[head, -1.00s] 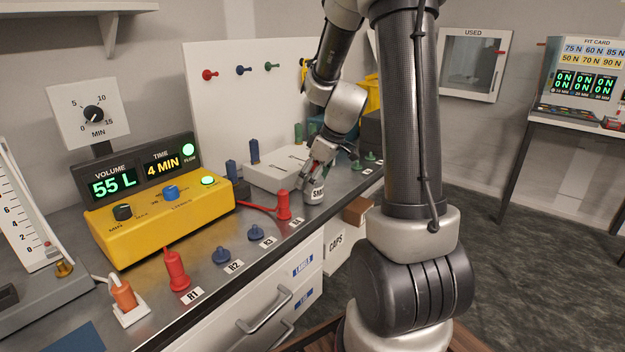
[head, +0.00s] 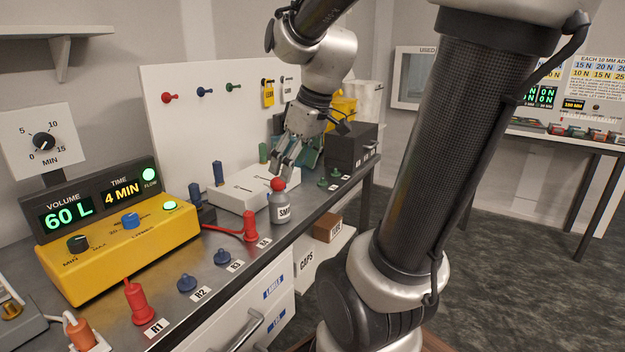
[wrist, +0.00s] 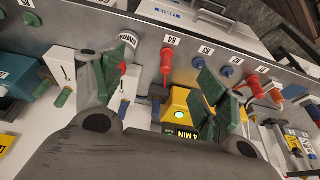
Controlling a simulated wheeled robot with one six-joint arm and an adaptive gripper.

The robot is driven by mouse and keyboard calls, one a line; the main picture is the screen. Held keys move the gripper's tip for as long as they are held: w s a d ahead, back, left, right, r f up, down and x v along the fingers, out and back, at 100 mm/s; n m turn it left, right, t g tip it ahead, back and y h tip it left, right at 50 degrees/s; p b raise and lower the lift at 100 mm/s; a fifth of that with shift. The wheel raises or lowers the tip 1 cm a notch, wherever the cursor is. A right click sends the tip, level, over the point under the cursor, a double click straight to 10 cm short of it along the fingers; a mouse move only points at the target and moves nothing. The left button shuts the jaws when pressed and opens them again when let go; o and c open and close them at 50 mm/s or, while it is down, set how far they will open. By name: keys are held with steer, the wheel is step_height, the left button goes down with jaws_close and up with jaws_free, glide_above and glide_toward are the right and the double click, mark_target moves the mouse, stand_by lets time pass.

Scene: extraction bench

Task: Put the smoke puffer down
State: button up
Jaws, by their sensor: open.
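The smoke puffer is a small grey bottle (head: 281,210) with a red ball top and a white label. It stands upright on the steel bench (head: 215,272) near the front edge, right of the R4 label. My gripper (head: 285,166) is open and empty, just above the red top and clear of it. In the wrist view my gripper (wrist: 158,90) has its green-padded fingers spread apart. There the puffer (wrist: 128,41) shows beyond the left finger, partly hidden by it.
A red plug (head: 250,228) on a red hose stands left of the puffer. A white box (head: 240,192) lies behind it. Green plugs (head: 334,178) are to the right. The yellow meter (head: 120,245) reads 60 L and 4 MIN. Blue plugs sit along the front edge.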

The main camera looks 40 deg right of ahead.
steer(key=s+a+m+h, duration=0.1)
steer(key=s+a+m, duration=0.1)
steer(key=s, duration=0.8)
steer(key=shift+s+m+t, duration=0.25)
steer(key=shift+m+t, duration=0.05)
steer(key=shift+m, duration=0.6)
steer(key=shift+f, duration=0.1)
jaws_close()
